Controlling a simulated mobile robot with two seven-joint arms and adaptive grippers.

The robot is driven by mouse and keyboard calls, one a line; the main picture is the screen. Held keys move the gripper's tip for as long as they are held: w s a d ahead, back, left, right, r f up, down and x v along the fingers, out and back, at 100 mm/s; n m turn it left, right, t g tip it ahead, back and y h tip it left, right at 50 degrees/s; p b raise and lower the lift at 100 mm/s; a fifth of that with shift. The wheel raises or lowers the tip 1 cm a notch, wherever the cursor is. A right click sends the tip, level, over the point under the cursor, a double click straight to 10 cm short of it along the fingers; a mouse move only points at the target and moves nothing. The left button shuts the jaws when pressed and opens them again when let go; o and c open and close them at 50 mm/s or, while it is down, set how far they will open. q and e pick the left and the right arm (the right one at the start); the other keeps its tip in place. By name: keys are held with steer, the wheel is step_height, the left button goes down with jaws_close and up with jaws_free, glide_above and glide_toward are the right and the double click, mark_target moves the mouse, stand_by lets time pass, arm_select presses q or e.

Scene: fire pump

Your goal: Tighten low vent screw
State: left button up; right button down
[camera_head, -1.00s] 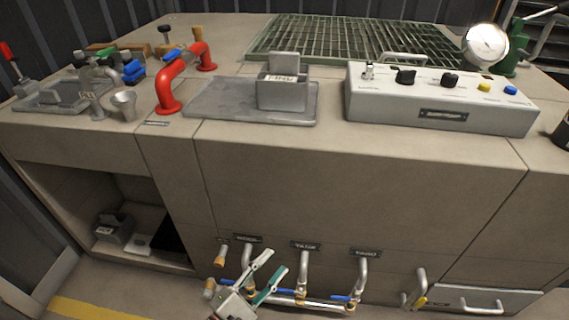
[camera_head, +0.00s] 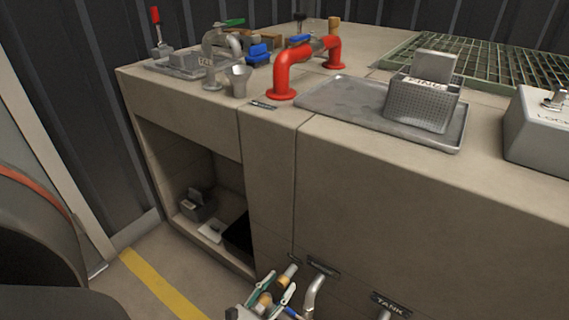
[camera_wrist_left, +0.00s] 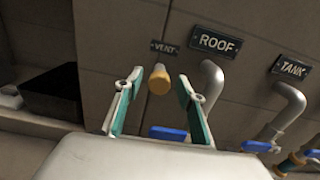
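The low vent screw is a small yellow-tan knob (camera_wrist_left: 159,80) below a "VENT" label (camera_wrist_left: 165,47) on the cabinet front in the left wrist view. In the head view a tan knob (camera_head: 290,271) shows at the bottom, beside my left gripper (camera_head: 274,288). My left gripper's two green-and-grey fingers (camera_wrist_left: 160,78) are open in the wrist view. The knob appears between the fingertips, with a gap on each side. I cannot tell how far in front of the knob the tips are. My right gripper is out of view.
The "ROOF" pipe (camera_wrist_left: 209,85) and "TANK" pipe (camera_wrist_left: 288,107) stick out to the right of the vent. Blue valve handles (camera_wrist_left: 168,133) sit low behind the fingers. An open compartment (camera_head: 205,205) lies left of the gripper. A red pipe (camera_head: 283,72) stands on the countertop.

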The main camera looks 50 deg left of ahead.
arm_select(q)
steer(key=shift+x, duration=1.3)
jaws_close()
